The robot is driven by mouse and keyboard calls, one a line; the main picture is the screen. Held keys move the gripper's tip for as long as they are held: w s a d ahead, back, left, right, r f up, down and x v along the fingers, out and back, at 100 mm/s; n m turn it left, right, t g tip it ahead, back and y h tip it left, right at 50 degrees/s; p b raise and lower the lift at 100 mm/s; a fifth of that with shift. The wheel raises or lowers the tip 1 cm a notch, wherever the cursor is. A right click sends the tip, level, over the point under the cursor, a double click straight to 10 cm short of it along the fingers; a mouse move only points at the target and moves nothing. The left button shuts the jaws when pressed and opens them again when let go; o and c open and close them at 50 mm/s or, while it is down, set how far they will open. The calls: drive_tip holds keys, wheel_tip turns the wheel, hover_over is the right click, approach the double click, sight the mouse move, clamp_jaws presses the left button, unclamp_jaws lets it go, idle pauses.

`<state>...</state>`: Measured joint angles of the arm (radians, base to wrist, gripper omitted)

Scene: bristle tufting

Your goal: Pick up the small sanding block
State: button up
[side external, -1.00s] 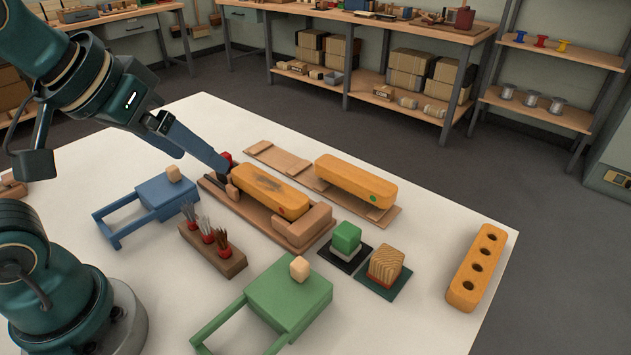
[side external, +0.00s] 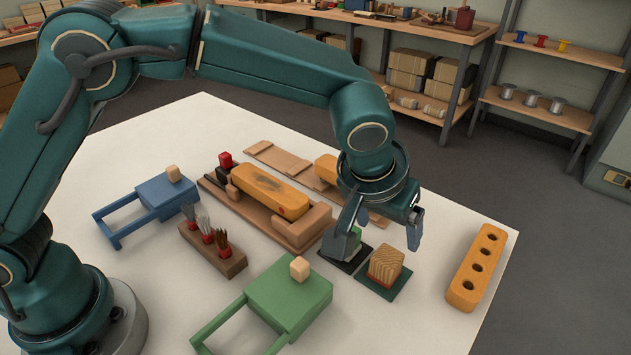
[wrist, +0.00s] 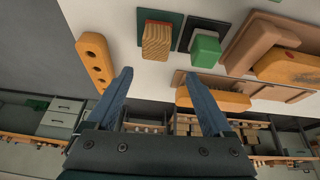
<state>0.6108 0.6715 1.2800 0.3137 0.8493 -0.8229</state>
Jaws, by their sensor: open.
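Two small blocks could be the sanding block; I cannot tell which is meant. A striped wooden block with a red base (side external: 386,264) sits on a dark green mat (side external: 376,288). A green block with a pale base (wrist: 206,46) sits on a black mat (wrist: 188,40); in the side view my gripper largely covers it. My gripper (side external: 383,232) is open and empty above this area. In the wrist view its fingertips (wrist: 154,74) point toward the wooden block (wrist: 157,40), which lies beyond them, roughly in line with the gap; the green block is to the right.
An orange bar with several holes (side external: 476,268) lies at the table's right edge. An orange block in a wooden cradle (side external: 268,190) is left of the mats. A green stand (side external: 290,292), a blue stand (side external: 160,200) and a bristle holder (side external: 212,250) stand nearer my base.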

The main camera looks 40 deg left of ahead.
sight(388, 256)
drive_tip(key=shift+s+d+f+g, duration=0.15)
drive_tip(key=shift+s+d+f, duration=0.15)
drive_tip(key=shift+f, duration=0.3)
drive_tip(key=shift+s+d+f+g, duration=0.2)
drive_tip(key=shift+s+f, duration=0.1)
drive_tip(key=shift+f, duration=0.3)
drive_tip(key=shift+x, duration=2.35)
drive_tip(key=shift+w, duration=0.1)
drive_tip(key=shift+r, duration=0.1)
drive_tip(key=shift+c, duration=0.3)
clamp_jaws()
